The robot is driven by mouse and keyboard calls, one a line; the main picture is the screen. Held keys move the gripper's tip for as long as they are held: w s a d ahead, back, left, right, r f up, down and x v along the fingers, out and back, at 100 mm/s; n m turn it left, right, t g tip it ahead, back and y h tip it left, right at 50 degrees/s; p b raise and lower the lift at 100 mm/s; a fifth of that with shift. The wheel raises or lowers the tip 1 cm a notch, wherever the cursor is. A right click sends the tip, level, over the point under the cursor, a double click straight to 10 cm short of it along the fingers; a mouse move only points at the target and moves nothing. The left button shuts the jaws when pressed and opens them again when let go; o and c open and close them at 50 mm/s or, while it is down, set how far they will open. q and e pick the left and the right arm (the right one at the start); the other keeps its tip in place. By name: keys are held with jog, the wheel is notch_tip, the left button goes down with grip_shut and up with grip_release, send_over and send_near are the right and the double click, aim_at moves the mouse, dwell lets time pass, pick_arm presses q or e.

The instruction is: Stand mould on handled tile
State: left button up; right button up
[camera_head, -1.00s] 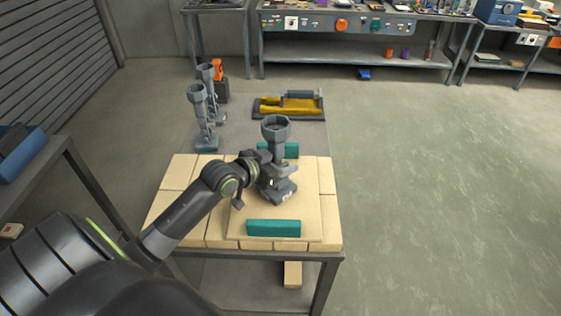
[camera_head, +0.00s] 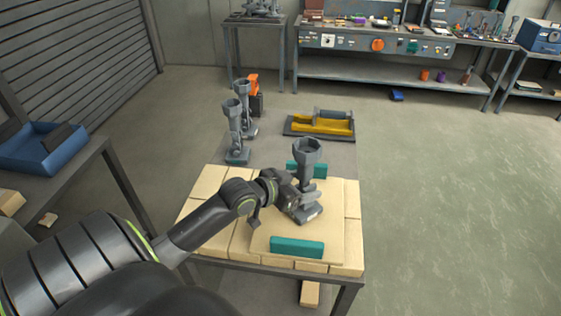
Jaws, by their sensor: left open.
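The handled tile (camera_head: 262,233) is a pale beige slab lying on pale bricks, with a teal handle bar at its front (camera_head: 297,247) and another at its back. A grey mould (camera_head: 307,152) with a cup-shaped top stands upright on the tile between the two bars. My left gripper (camera_head: 296,196) is open at the mould's lower stem, just above its foot. The fingers are small and dark here, and I cannot tell whether they touch the stem. My right gripper is out of view.
Two similar grey moulds (camera_head: 236,135) stand at the table's back left, near an orange-and-black object (camera_head: 254,92). A dark tray with a yellow inside (camera_head: 322,125) lies at the back. A blue tray (camera_head: 42,147) sits on the left bench. The floor at right is clear.

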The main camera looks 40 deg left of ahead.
pick_arm(q)
jog(key=p+v, duration=0.5)
jog(key=v, duration=0.4)
dwell(0.3)
